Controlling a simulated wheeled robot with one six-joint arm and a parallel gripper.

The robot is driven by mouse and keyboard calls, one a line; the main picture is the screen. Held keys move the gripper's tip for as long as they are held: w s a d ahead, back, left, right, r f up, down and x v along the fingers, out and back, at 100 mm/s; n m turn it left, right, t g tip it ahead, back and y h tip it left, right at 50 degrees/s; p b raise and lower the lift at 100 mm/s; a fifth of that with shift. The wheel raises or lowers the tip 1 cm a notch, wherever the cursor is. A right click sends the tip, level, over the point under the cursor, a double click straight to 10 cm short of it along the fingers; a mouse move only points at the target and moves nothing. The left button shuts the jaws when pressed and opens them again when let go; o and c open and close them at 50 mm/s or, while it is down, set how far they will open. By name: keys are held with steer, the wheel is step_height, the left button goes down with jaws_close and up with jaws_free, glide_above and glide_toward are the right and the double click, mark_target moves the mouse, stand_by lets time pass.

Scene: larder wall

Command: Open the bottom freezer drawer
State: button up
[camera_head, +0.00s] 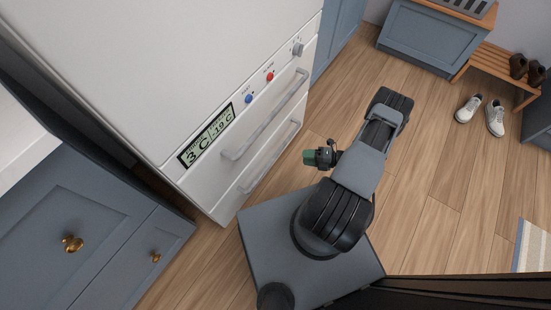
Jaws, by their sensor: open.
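The white fridge-freezer (170,75) stands at the upper left, tilted in the picture. Its lower front has two drawers, each with a long bar handle. The bottom freezer drawer (240,196) looks shut, and its handle (270,157) runs along its upper part. The handle of the drawer above (265,117) is larger in view. My gripper (308,157) has green fingertips and points left toward the drawer fronts. It is open and empty, to the right of the bottom handle and apart from it.
A display panel (207,136), a blue button (248,98), a red button (270,76) and a knob (297,49) are on the fridge front. Blue cabinets (85,235) stand at lower left. White shoes (495,118) and a wooden bench (490,65) are at right. The wood floor between (430,165) is clear.

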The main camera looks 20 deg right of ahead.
mark_target(276, 155)
steer(key=b+x, duration=0.2)
steer(key=x, duration=1.1)
steer(key=shift+a+f, duration=0.2)
steer(key=shift+a, duration=0.1)
steer(key=shift+c, duration=0.2)
jaws_close()
